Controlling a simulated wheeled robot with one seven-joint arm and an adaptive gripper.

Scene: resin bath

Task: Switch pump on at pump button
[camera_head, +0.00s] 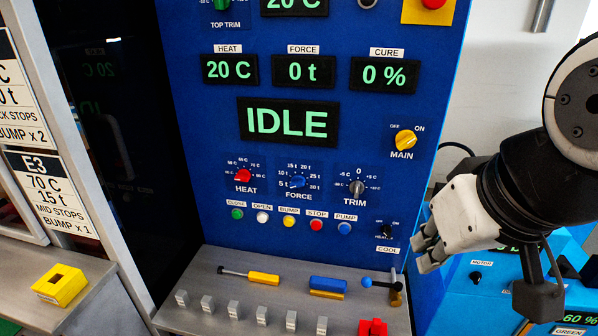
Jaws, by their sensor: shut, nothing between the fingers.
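The pump button (344,228) is a small round blue button under a PUMP label. It is the rightmost of a row of coloured buttons on the blue control panel (225,125). My gripper (425,252) is shut and empty at the right. Its light grey fingers point left, to the right of the pump button and slightly lower in the picture. A visible gap separates them from the button. The large display (289,121) reads IDLE.
Beside the pump button are the red STOP button (316,225) and the COOL switch (386,231). The yellow MAIN knob (405,141) is above. A grey ledge (218,285) below bears tools, grey blocks and a red piece (373,327). A blue unit (465,300) stands lower right.

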